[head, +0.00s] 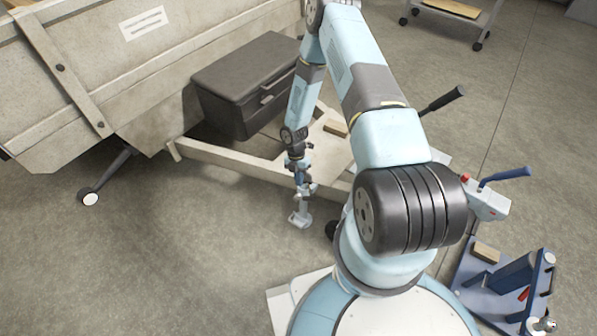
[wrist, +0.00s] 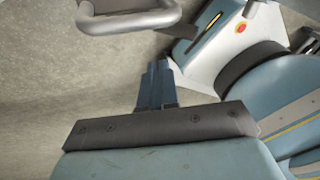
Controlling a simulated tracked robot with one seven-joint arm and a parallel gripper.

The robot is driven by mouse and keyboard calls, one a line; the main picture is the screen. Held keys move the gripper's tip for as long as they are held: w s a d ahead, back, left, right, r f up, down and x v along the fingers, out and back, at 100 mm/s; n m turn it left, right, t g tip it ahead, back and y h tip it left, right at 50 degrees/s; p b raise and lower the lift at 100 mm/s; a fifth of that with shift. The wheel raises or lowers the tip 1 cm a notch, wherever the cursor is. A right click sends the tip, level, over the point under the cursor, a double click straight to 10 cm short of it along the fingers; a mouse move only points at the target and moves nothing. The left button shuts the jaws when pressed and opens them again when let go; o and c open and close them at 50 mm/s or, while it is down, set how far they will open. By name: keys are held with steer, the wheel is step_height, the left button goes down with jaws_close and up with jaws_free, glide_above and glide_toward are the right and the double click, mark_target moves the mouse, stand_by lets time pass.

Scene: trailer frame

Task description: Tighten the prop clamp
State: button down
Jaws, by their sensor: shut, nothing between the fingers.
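A pale grey prop (head: 300,211) with a flat foot stands at the trailer frame's front beam. Its upper part, where the clamp would be, is largely hidden behind my gripper in the head view. My gripper (head: 301,184) points down right at the prop's top. In the wrist view my gripper (wrist: 157,84) shows dark blue fingers that are shut with nothing between them. A light grey looped metal bar (wrist: 130,19) shows at the top of the wrist view, apart from the fingers. I cannot tell whether it is the clamp's handle.
The trailer frame's beam (head: 235,157) runs just behind the prop. A dark storage box (head: 240,95) sits against the trailer body (head: 130,70). A blue stand (head: 490,290) is at lower right. Floor at left front is clear.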

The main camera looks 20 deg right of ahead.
glide_above(306, 199)
steer(key=w, duration=0.2)
steer(key=f, duration=0.4)
steer(key=shift+a+f, duration=0.25)
steer(key=shift+s+d+f, duration=0.3)
steer(key=shift+d+f, duration=0.05)
steer(key=shift+f, duration=0.15)
